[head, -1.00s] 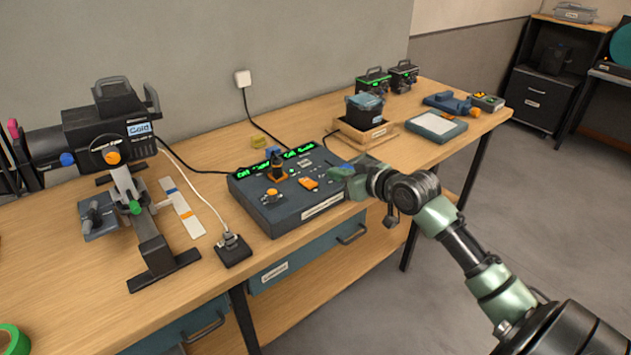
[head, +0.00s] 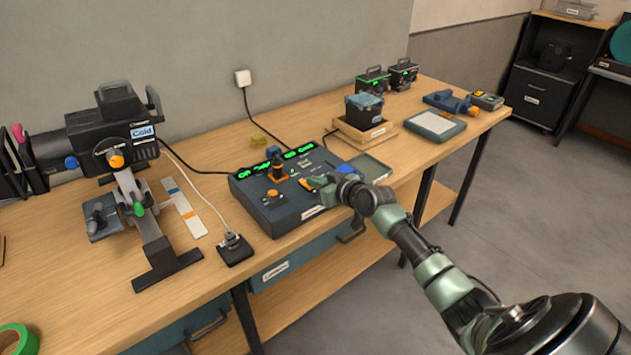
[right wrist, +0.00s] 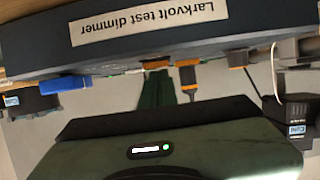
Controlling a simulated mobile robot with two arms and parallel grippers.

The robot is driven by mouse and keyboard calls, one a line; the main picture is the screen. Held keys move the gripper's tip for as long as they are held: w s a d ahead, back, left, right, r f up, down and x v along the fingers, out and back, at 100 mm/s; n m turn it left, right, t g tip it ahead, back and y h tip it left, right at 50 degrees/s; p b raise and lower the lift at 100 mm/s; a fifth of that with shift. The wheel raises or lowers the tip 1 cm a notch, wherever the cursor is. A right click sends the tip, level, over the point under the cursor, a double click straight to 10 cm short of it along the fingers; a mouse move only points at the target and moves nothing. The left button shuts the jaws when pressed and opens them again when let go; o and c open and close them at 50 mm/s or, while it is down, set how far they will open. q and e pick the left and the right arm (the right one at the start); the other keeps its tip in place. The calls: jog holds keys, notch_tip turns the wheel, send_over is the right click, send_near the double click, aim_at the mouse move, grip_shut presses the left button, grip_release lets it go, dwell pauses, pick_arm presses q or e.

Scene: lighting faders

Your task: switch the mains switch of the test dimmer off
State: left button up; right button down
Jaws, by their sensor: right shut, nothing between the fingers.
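The test dimmer (head: 255,212) is a dark blue-grey box on the bench with lit green displays (head: 270,157) at the back. Its label reads "Larkvolt test dimmer" upside down in the right wrist view (right wrist: 150,22). An orange rocker-like part (head: 306,182) sits on its top; it also shows in the right wrist view (right wrist: 155,65). I cannot tell for sure that this is the mains switch. My right gripper (head: 316,185) is shut and empty, low over the dimmer's front right, partly hiding this part. Whether they touch is unclear. My left gripper is out of view.
A dark lever with an orange base (head: 277,170) and an orange knob (head: 272,196) stand left of the gripper. A black socket block with a plug (head: 234,250) and a stage lamp (head: 110,135) are farther left. A shallow green tray (head: 372,167) lies right of the dimmer.

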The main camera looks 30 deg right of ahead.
jog(key=shift+s+f+b, duration=0.15)
jog(key=shift+f+b, duration=0.6)
jog(key=shift+b, duration=0.05)
jog(key=shift+r+p, duration=0.35)
jog(key=shift+p, duration=0.05)
jog(key=shift+r, duration=0.1)
jog(key=shift+r+p, duration=0.15)
jog(key=shift+p, duration=0.15)
jog(key=shift+r+p, duration=0.4)
jog(key=shift+r, duration=0.15)
